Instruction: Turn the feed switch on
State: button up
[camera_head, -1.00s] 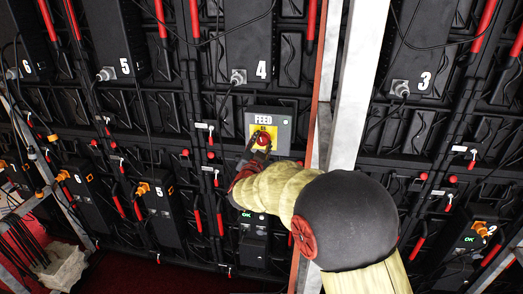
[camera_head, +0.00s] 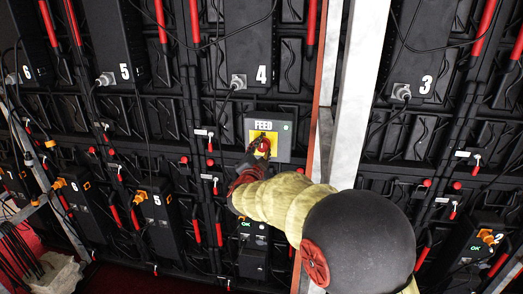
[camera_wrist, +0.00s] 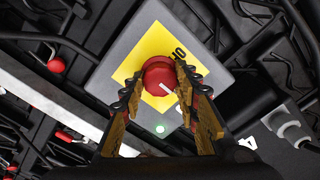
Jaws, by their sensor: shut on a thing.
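The feed switch is a grey box (camera_head: 285,140) marked FEED, with a yellow plate (camera_head: 273,150) and a red round knob (camera_head: 263,146). In the wrist view the red knob (camera_wrist: 159,84) fills the gap between my fingertips, and its white mark lies on a slant. A small pale green light (camera_wrist: 160,129) shows on the box there. My gripper (camera_head: 257,155) is shut on the knob, with one finger (camera_wrist: 128,98) on its left and the other (camera_wrist: 190,88) on its right. The lettering on the plate is partly hidden by the right finger.
A pale upright post (camera_head: 345,110) with a reddish edge stands just right of the box. Black numbered cabinets, such as number 4 (camera_head: 250,45), hang around it with loose cables. Several red handles (camera_head: 194,25) stick out from the wall.

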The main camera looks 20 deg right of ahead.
jog(key=o, duration=1.2)
jog(key=shift+c, duration=0.2)
jog(key=shift+s+a, duration=0.1)
jog(key=v, duration=1.1)
jog(key=shift+s+a, duration=0.2)
jog(key=shift+s, duration=0.1)
jog(key=shift+f, duration=0.1)
